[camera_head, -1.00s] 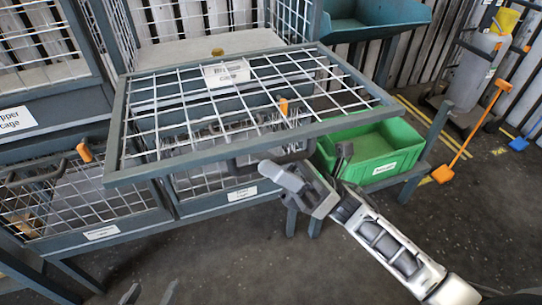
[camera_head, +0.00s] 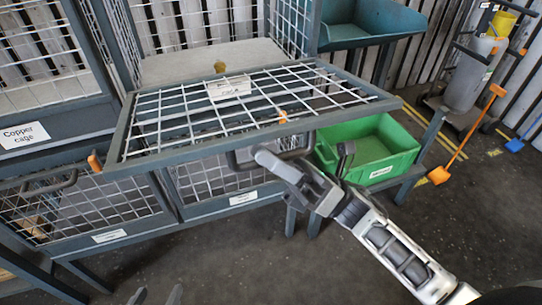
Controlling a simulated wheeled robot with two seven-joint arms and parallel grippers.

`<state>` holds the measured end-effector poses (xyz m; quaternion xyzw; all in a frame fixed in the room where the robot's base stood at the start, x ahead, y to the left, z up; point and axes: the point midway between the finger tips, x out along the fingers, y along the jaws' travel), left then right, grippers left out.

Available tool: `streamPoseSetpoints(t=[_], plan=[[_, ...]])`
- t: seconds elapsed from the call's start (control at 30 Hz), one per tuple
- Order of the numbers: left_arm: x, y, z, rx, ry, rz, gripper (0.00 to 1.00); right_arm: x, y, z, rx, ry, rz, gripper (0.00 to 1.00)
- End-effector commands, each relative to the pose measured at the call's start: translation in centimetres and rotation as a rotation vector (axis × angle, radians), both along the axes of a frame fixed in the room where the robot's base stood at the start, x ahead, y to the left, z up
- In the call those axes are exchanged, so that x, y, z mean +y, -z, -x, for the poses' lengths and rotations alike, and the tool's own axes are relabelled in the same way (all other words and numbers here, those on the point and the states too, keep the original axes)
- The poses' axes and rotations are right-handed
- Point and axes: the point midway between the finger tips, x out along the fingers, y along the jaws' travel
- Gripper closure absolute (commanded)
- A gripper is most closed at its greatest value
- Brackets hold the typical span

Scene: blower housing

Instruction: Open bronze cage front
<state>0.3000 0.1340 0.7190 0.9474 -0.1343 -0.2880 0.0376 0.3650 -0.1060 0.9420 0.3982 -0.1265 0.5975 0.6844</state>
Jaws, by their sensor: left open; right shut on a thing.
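The bronze cage front is a grey-framed wire mesh panel (camera_head: 210,149). It lies swung out, roughly flat, before an open cage. Its white label (camera_head: 229,88) is too small to read. My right gripper (camera_head: 268,158) is at the dark handle (camera_head: 240,160) under the panel's near edge and is shut on it; the exact contact is partly hidden. My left gripper (camera_head: 157,296) is open and empty at the bottom edge, with only its fingertips showing, well away from the panel.
A copper cage (camera_head: 27,135) stands at left. Lower mesh cages (camera_head: 105,215) sit under the panel. A green bin (camera_head: 372,145) stands right of it, close to my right arm. An orange-headed tool (camera_head: 440,175) leans farther right. The floor at lower right is clear.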

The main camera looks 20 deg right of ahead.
Motion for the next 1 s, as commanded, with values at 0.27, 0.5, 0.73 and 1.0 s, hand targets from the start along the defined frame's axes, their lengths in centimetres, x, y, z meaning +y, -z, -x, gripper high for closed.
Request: streamPoseSetpoints(t=[0.27, 0.5, 0.73, 1.0], plan=[[0.1, 0.0, -0.4, -0.007, -0.003, -0.001, 0.44, -0.1, -0.1, 0.0, 0.002, 0.001, -0.003, 1.0], [0.1, -0.1, -0.6, -0.011, -0.004, -0.001, 0.44, -0.1, -0.1, 0.0, 0.001, 0.001, -0.003, 0.66], [0.1, -0.5, -0.7, -0.019, -0.005, 0.0, 0.44, 0.0, -0.1, 0.0, 0.001, 0.0, -0.002, 0.66], [0.1, 0.1, -0.7, -0.023, -0.004, 0.003, 0.44, -1.2, 1.3, 0.4, 0.004, 0.001, -0.001, 0.66]])
